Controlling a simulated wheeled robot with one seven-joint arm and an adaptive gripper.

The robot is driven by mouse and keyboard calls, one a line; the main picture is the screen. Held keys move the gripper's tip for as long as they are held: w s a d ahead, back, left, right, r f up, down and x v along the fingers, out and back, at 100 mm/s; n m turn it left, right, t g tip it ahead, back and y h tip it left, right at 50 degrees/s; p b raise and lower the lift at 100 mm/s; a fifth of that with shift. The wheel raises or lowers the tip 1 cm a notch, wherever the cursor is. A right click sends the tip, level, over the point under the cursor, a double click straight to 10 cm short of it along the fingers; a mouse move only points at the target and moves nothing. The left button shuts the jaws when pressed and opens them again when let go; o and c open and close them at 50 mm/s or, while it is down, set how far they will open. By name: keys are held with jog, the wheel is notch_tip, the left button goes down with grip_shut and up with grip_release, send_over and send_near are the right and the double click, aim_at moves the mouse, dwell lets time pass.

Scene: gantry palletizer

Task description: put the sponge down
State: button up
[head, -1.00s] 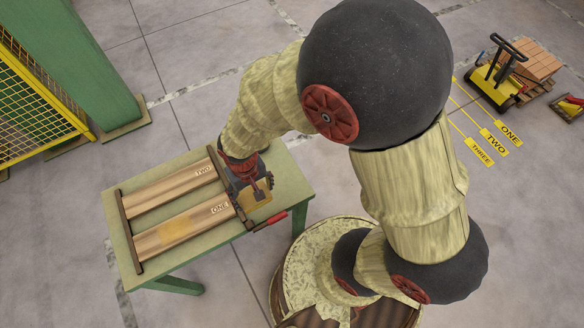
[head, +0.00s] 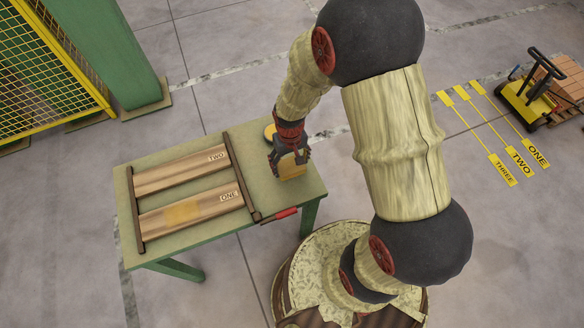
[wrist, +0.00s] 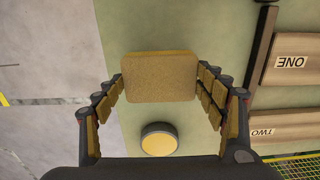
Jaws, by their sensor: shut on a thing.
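The sponge (wrist: 160,77) is a yellow-brown rectangular block. In the wrist view it sits between the fingertips of my gripper (wrist: 166,88), which is shut on it. In the head view my gripper (head: 290,160) is over the right end of the green table (head: 255,152), with the sponge (head: 292,167) partly covered by the fingers. I cannot tell whether the sponge touches the table top.
A round tin with a yellow top (wrist: 159,139) stands on the table near the sponge. Boards marked ONE (head: 190,212) and TWO (head: 180,170) lie in a dark frame to the left. A red-handled tool (head: 280,215) is at the front edge.

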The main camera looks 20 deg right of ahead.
aim_at(292, 163)
jog(key=shift+w+d+f, duration=0.2)
jog(key=shift+d+f, duration=0.1)
jog(key=shift+f, duration=0.15)
jog(key=shift+w+d+f+b, duration=0.1)
jog(key=shift+f+b, duration=0.3)
jog(key=shift+f, duration=0.45)
jog(key=shift+w+d+f+b, duration=0.1)
jog(key=shift+f+b, duration=0.3)
jog(key=shift+f, duration=0.45)
jog(key=shift+f, duration=0.2)
jog(key=o, duration=1)
jog(key=shift+r, duration=0.1)
